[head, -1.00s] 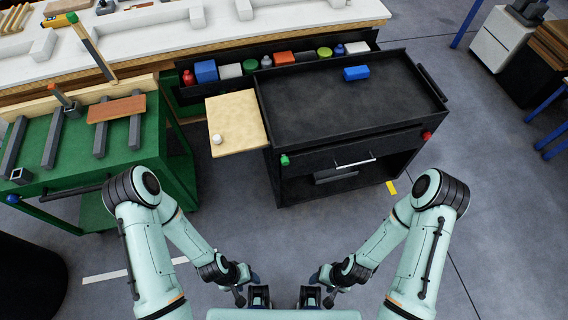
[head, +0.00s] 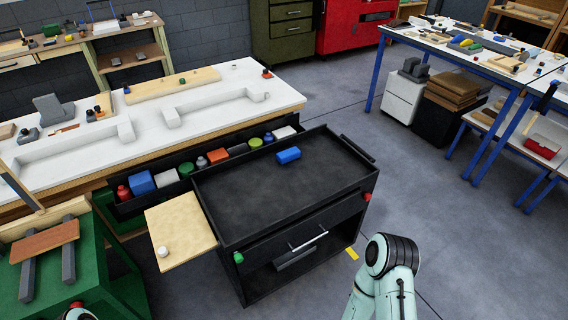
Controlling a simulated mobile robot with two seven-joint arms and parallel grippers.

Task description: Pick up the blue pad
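A blue pad (head: 288,156) lies on the black top of the cart (head: 262,195), near its back edge. Nothing touches it there. A larger blue block (head: 141,182) sits in the black bin rail (head: 127,207) behind the cart, toward the left. Neither of my grippers is in the head view now. Only a link of my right arm shows at the bottom right and a small part of my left arm at the bottom left.
A pale wooden side board (head: 182,235) with a white knob sticks out left of the cart. A green stand (head: 110,270) is at the far left. The white-topped bench (head: 200,108) runs behind. Grey floor is open to the right, before blue-legged tables (head: 470,70).

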